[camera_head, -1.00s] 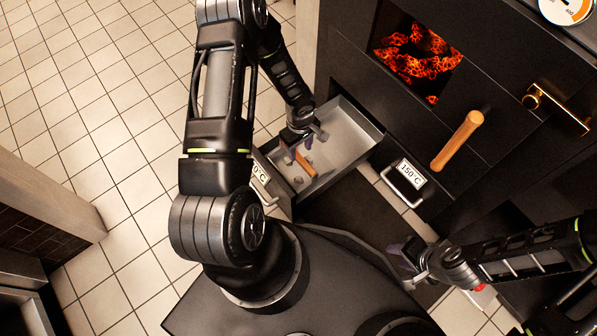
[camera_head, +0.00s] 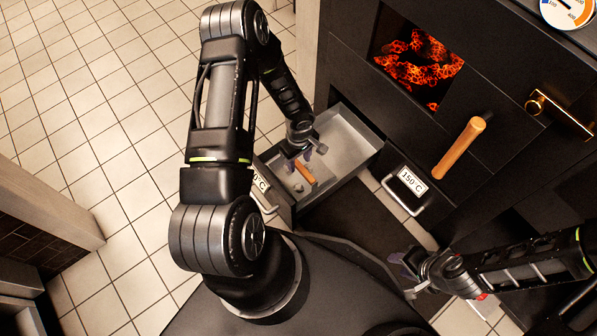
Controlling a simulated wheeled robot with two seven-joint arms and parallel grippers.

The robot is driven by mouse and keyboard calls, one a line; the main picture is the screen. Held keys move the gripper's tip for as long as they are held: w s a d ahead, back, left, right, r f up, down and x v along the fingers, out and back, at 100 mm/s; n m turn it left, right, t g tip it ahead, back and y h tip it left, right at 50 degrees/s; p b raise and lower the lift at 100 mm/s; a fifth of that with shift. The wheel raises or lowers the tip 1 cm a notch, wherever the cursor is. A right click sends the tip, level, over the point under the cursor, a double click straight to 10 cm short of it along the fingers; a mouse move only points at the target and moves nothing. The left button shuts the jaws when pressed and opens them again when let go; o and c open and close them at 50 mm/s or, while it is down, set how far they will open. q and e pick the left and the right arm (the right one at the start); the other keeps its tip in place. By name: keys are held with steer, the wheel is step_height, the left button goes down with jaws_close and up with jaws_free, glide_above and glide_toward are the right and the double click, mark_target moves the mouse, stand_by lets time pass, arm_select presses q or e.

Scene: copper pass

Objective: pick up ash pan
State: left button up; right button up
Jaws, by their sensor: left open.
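An open drawer (camera_head: 352,153) with a grey metal inside sticks out from the dark oven front. I cannot tell whether this metal tray is the ash pan or whether a separate pan lies in it. An orange-brown stick-like piece (camera_head: 305,174) and small grey lumps (camera_head: 298,187) show inside it, near its front. My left gripper (camera_head: 305,156) is open, pointing down over the drawer just behind the orange-brown piece. Whether it touches anything is unclear. My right gripper (camera_head: 405,274) hangs low at the right, away from the drawer, and its jaw opening is unclear.
A firebox with glowing coals (camera_head: 418,65) is above the drawer. A wooden handle (camera_head: 459,147), a brass handle (camera_head: 562,110) and a closed drawer's handle labelled 150°C (camera_head: 400,196) stick out nearby. Tiled floor (camera_head: 110,120) at the left is clear.

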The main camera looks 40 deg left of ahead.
mark_target(298, 176)
arm_select(q)
steer(key=f, duration=0.1)
steer(key=f+b, duration=0.1)
steer(key=f, duration=0.2)
steer(key=shift+s+b, duration=0.25)
steer(key=shift+b, duration=0.1)
steer(key=shift+a+f, duration=0.1)
steer(key=shift+f, duration=0.4)
jaws_close()
stand_by(1.0)
